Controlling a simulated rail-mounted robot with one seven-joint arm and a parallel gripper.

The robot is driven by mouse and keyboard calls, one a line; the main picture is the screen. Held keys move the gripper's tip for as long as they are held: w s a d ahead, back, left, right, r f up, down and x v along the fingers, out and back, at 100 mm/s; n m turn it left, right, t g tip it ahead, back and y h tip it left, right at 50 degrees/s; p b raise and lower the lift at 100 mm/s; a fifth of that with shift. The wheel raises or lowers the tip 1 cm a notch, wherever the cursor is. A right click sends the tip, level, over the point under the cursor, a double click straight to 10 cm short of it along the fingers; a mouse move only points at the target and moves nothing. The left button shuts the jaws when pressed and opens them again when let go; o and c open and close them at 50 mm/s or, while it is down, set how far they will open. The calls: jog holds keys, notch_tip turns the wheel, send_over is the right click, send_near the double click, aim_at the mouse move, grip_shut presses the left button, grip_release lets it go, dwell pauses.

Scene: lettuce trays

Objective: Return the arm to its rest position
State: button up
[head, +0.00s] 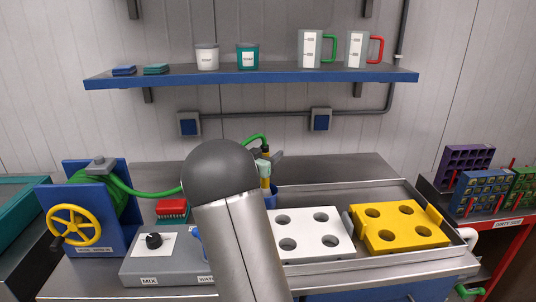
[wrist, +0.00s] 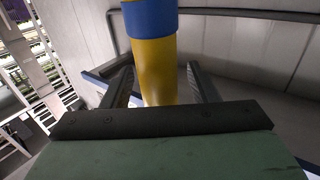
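My arm rises through the middle of the head view and hides part of the counter. My gripper (wrist: 160,68) shows in the wrist view with two dark fingers spread apart. A yellow and blue cylindrical handle (wrist: 155,62) stands between or just beyond the fingers, with a gap showing on its right side; I cannot tell its exact depth. In the head view the gripper (head: 276,157) is small and partly hidden behind my arm, close to the yellow handle (head: 266,184) and the end of the green hose (head: 254,136).
A hose reel (head: 90,205) with a yellow wheel stands at left, beside a grey control box (head: 135,268) and a red brush (head: 172,209). A white tray (head: 318,215) and yellow tray (head: 385,238) lie at right. A blue shelf (head: 250,77) with mugs and cups hangs above.

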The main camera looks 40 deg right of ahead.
jog(key=o, duration=0.3)
jog(key=r+p+v, duration=0.2)
jog(key=v, duration=0.7)
dwell(0.6)
